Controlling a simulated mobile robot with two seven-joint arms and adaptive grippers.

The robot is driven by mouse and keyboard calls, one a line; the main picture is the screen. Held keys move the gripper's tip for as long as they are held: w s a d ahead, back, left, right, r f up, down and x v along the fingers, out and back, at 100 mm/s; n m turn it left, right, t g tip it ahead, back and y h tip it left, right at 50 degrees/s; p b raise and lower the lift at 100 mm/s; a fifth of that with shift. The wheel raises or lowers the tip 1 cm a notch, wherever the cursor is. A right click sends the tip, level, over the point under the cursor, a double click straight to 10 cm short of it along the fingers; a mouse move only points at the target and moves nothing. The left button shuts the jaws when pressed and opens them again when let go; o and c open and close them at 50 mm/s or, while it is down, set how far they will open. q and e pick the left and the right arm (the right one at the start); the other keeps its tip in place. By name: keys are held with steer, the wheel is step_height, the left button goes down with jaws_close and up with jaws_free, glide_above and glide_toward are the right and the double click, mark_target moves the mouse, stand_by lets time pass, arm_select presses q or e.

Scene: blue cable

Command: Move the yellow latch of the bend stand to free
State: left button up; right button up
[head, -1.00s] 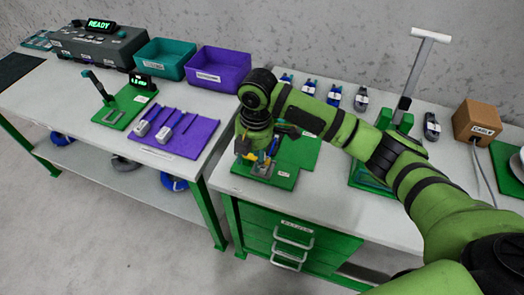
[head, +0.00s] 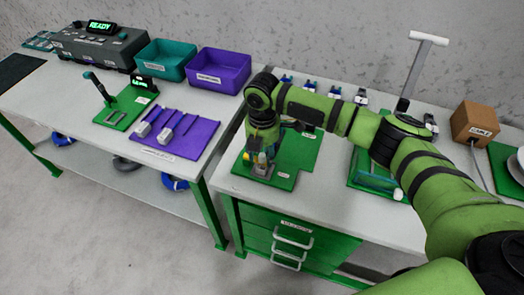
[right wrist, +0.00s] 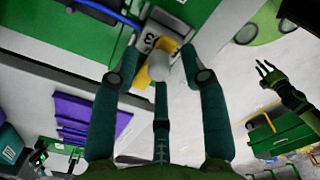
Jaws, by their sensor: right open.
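The bend stand's green base (head: 285,178) lies at the left front of the right-hand table. Its small yellow part, apparently the latch (head: 262,158), shows beneath my right gripper (head: 259,150). In the right wrist view, the yellow latch (right wrist: 142,78) is close to the fingertips of my right gripper (right wrist: 162,52). The fingers stand apart on both sides of a pale rounded piece beside the latch; contact cannot be told. My left gripper (right wrist: 268,72) shows far off at the right of the wrist view, its fingers spread and empty. The wrist hides much of the stand.
A purple board (head: 185,140) with grey-ended tools and teal and purple bins (head: 220,69) are on the left table. A green fixture with a tall T-handle (head: 415,70) and a cardboard box (head: 474,121) stand to the right. Several connectors line the back edge.

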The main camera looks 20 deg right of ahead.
jaws_close()
